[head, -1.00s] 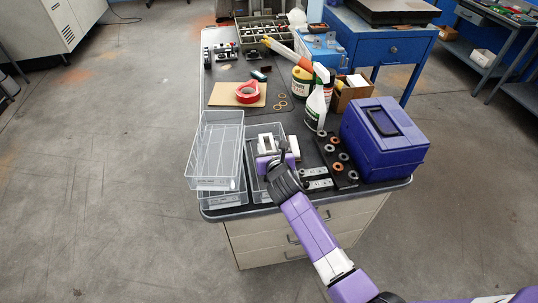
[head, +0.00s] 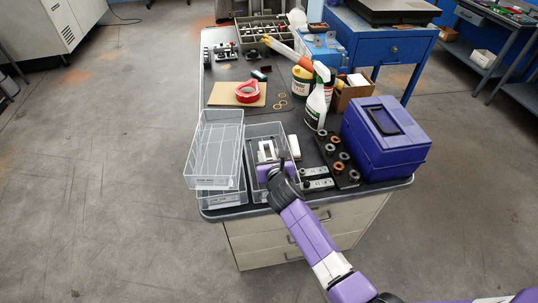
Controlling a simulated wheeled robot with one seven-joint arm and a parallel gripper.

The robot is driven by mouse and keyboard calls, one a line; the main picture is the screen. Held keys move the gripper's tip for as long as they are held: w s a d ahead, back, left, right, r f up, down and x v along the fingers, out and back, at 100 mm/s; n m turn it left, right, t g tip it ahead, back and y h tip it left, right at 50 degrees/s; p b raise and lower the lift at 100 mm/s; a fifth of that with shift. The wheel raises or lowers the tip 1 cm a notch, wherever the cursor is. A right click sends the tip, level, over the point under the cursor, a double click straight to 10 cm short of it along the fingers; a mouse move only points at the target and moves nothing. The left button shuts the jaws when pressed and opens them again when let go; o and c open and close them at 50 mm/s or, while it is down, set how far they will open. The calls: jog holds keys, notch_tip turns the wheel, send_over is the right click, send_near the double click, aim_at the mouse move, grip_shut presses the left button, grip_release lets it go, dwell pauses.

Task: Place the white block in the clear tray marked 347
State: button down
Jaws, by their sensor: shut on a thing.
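My gripper (head: 267,148) hangs over the right-hand clear tray (head: 290,185). It is shut on a small white piece, apparently the white block, which is hard to separate from the pale fingers at this size. Whether it touches the tray floor cannot be told. Another clear tray (head: 192,168) is at the left, stacked on a lower clear tray (head: 240,197). The trays have front labels, but I cannot read 347 on any of them. My wrist hides the front of the right-hand tray.
A second white block-like piece (head: 294,147) is just right of the tray. Right of it are a dark rack with rings (head: 342,163), metal plates (head: 317,184), a blue box (head: 385,140) and a spray bottle (head: 315,107). Red tape (head: 249,92) lies on a board behind.

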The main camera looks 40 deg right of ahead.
jog(key=c, duration=0.8)
grip_release()
jog(key=shift+o, duration=0.2)
jog(key=shift+r, duration=0.1)
jog(key=shift+r, duration=0.25)
jog(key=p+v, duration=0.1)
jog(key=v, duration=1.1)
jog(key=shift+r, duration=0.25)
